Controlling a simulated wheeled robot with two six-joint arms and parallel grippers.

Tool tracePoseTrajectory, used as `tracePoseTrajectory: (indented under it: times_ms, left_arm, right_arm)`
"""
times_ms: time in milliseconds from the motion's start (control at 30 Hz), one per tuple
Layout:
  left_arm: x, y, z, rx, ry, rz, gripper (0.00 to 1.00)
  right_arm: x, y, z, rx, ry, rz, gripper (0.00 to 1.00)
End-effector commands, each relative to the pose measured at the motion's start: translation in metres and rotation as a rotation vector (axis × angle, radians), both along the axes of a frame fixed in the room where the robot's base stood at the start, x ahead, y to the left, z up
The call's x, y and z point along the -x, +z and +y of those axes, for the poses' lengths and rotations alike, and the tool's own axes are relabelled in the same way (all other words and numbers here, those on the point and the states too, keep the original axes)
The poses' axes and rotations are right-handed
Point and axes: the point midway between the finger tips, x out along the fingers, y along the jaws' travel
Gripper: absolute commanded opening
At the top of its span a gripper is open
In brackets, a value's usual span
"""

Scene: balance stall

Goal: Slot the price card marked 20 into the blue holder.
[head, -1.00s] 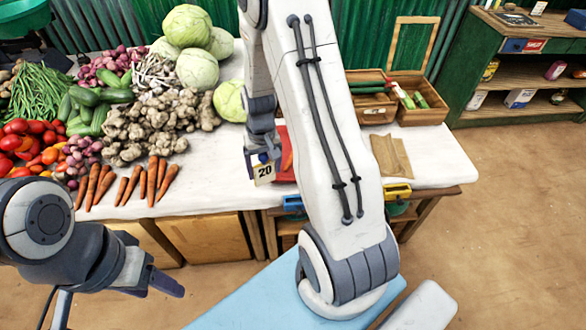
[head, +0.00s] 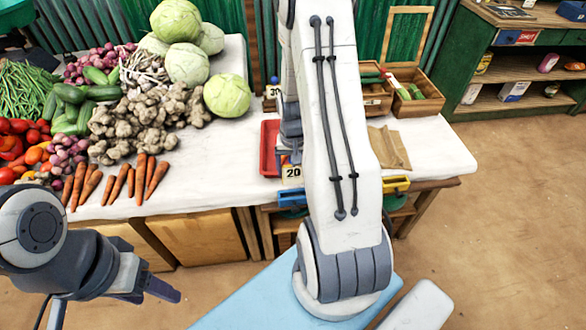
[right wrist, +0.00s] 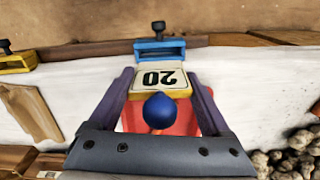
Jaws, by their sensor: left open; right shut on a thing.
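The price card marked 20 (head: 292,173) is held by my right gripper (head: 289,152), which is partly hidden by my right arm. In the right wrist view, the card (right wrist: 160,79) sits between the two fingers, with a blue knob (right wrist: 160,111) on its near side. The blue holder (head: 292,198) is at the table's front edge, just below the card in the head view. It also shows just beyond the card in the right wrist view (right wrist: 160,50). I cannot tell if they touch. My left gripper (head: 150,292) is open and empty, in front of the table.
A red tray (head: 269,150) lies behind the card. A yellow holder (head: 396,184) is on the front edge to the right. Another price card (head: 272,91) stands farther back. Vegetables, including carrots (head: 118,184), cover the table's left side. Brown paper (head: 388,148) lies at right.

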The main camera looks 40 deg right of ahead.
Motion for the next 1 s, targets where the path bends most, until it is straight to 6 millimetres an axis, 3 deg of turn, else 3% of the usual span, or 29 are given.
tracePoseTrajectory:
  times_ms: [500, 1000]
  left_arm:
    - [0.000, -0.030, 0.000, 0.000, 0.000, 0.000, 0.60]
    - [0.000, -0.032, 0.000, 0.000, 0.000, 0.000, 0.60]
  right_arm:
    - [0.000, -0.032, 0.000, 0.000, -0.001, 0.000, 0.29]
    - [0.000, -0.034, 0.000, 0.000, -0.001, 0.000, 0.29]
